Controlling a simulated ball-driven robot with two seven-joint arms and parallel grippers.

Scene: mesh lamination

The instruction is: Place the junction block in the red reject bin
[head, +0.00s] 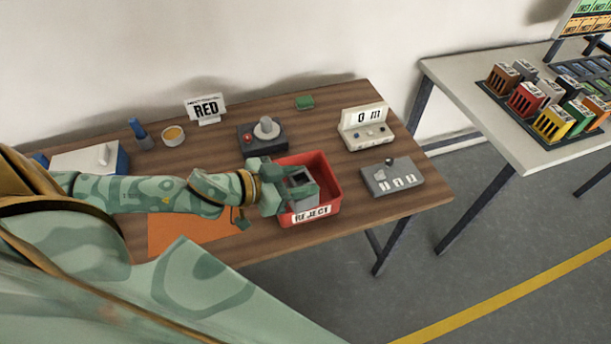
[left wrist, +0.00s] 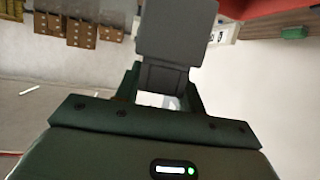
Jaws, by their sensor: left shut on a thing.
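My left gripper (head: 285,189) is shut on a grey block, the junction block (head: 302,191), and holds it at the red reject bin (head: 329,188). In the head view the block overlaps the bin's opening; I cannot tell how far above the bin's floor it is. The bin stands on the wooden table with a white REJECT label on its front. In the left wrist view the grey block (left wrist: 176,32) sits between the fingers, and part of the red bin (left wrist: 265,8) shows at the top right. My right gripper is not in view.
Behind the bin stands a dark box with a grey knob (head: 265,135). To the right are a white meter box (head: 366,128) and a grey switch box (head: 392,178). An orange mat (head: 190,235) lies to the left.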

